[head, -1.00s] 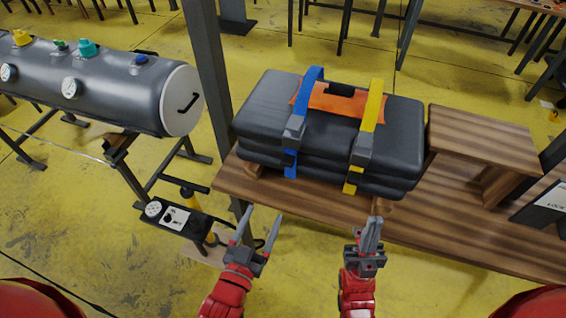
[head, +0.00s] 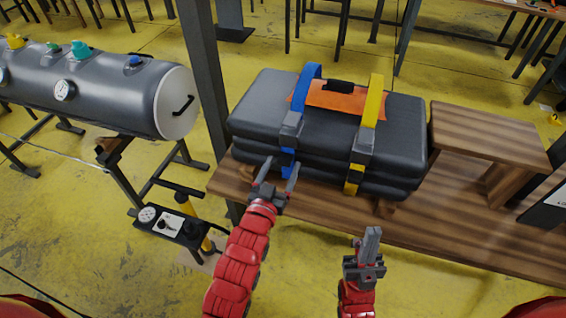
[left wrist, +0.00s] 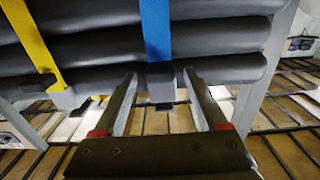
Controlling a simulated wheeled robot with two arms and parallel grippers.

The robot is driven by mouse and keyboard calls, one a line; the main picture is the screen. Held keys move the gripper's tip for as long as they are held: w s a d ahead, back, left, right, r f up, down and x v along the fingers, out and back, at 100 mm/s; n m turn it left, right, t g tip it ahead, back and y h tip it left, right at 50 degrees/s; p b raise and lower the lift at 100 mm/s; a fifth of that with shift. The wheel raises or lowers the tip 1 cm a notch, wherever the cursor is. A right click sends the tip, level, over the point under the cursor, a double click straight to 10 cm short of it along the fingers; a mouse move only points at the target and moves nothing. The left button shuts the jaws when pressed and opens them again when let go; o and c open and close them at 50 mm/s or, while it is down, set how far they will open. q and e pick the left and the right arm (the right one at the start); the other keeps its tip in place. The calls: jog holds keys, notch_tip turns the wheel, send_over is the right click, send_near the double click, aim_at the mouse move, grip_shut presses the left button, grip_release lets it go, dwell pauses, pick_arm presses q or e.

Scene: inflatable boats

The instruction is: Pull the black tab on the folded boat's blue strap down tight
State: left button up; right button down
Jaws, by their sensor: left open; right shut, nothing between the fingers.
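The folded boat (head: 400,125) is a dark grey stack on a wooden bench. Its blue strap (head: 311,80) runs over the top, through a grey buckle (head: 291,127) and down the front. My left gripper (head: 280,169) is open, its fingers near the strap's lower end. In the left wrist view the blue strap (left wrist: 156,30) runs down to a small dark block (left wrist: 160,74), seen between the open fingertips (left wrist: 160,80); I cannot tell whether it is tab or buckle, or touched. My right gripper (head: 370,242) is shut and empty, below the bench front.
A yellow strap (head: 374,100) with its own grey buckle (head: 362,148) lies right of the blue one. An orange patch (head: 345,101) is on top. A grey post (head: 205,75) stands left of the boat. A grey cylinder (head: 110,90) and a gauge panel (head: 172,224) are further left.

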pick_arm(q)
jog(key=shift+w+d, duration=0.2)
jog(key=shift+w, duration=0.45)
grip_shut()
dwell(1.0)
